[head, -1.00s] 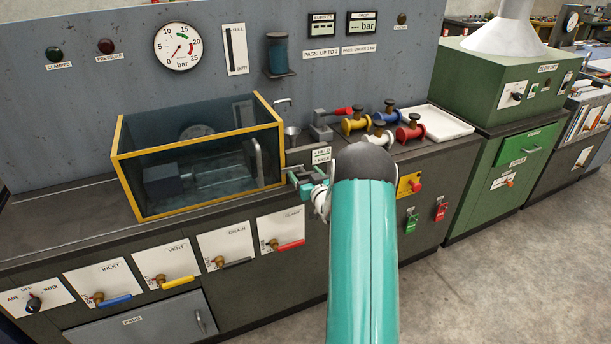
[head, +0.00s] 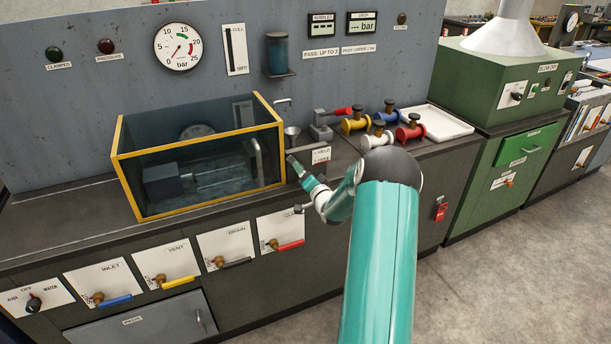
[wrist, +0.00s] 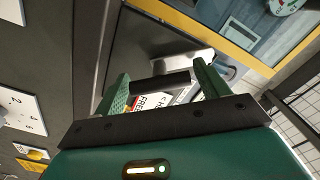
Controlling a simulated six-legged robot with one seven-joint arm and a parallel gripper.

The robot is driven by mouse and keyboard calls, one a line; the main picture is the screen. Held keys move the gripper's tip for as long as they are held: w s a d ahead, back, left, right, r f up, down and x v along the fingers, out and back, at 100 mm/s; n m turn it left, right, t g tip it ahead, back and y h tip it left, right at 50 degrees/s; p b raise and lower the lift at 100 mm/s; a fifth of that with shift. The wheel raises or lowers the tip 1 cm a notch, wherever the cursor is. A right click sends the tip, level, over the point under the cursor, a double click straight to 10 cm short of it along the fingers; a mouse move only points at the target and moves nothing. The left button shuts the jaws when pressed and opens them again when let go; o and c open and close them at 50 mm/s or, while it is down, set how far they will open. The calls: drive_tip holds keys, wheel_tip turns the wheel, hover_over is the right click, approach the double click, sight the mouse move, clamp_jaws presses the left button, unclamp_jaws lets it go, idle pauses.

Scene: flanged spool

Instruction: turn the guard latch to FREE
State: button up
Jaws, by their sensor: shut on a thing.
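The guard is a clear box with a yellow frame (head: 200,150) on the bench, and it looks closed. My gripper (head: 294,164) is at the guard's front right corner. In the wrist view my gripper (wrist: 161,76) has its two green fingers on either side of the guard latch's dark bar (wrist: 160,86), shut on it. A metal part (wrist: 188,58) lies just beyond the bar. A label reading FREE (wrist: 139,101) shows below the bar, partly hidden. In the head view the latch is hidden by the gripper, and a small label plate (head: 321,156) stands just right of it.
Several coloured spools (head: 380,125) and a white tray (head: 440,122) lie on the bench to the right. A red-handled clamp (head: 322,125) stands behind the gripper. Valve levers (head: 175,282) line the front panel. The floor at right is clear.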

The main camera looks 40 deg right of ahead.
drive_tip(key=m, duration=0.3)
drive_tip(key=shift+m, duration=2.2)
drive_tip(key=shift+a, duration=0.1)
drive_tip(key=o, duration=1.3)
drive_tip(key=v, duration=1.3)
drive_tip(key=shift+s+a, duration=0.1)
drive_tip(key=shift+s, duration=0.3)
drive_tip(key=shift+w+r, duration=0.1)
